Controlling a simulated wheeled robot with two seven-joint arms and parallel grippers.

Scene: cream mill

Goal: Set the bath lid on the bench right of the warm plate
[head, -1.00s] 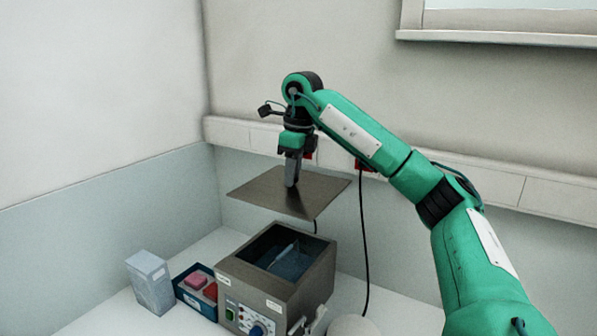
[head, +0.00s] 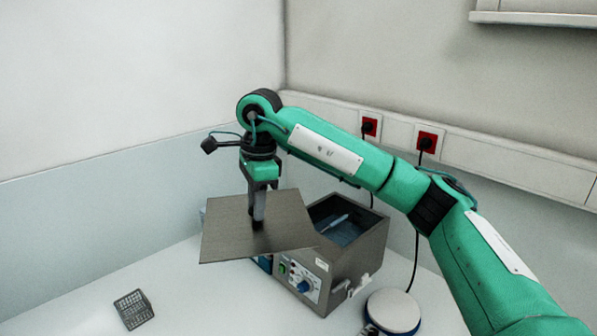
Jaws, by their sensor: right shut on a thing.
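The bath lid (head: 225,232) is a flat, dark grey-brown metal sheet, held roughly level in the air. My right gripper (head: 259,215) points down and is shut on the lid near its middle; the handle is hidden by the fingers. The lid hangs to the left of the water bath (head: 352,262) and hides part of its left side. The bath is an open metal box with water and a pale object inside, and a control panel in front. I cannot make out a thing that is surely the warm plate. My left gripper is not in view.
A round white-topped device with a blue rim (head: 393,311) stands right of the bath. A small dark grid-like rack (head: 133,309) lies on the white bench (head: 205,305) at front left. Black cables run to red wall sockets (head: 428,141). The bench between rack and bath looks clear.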

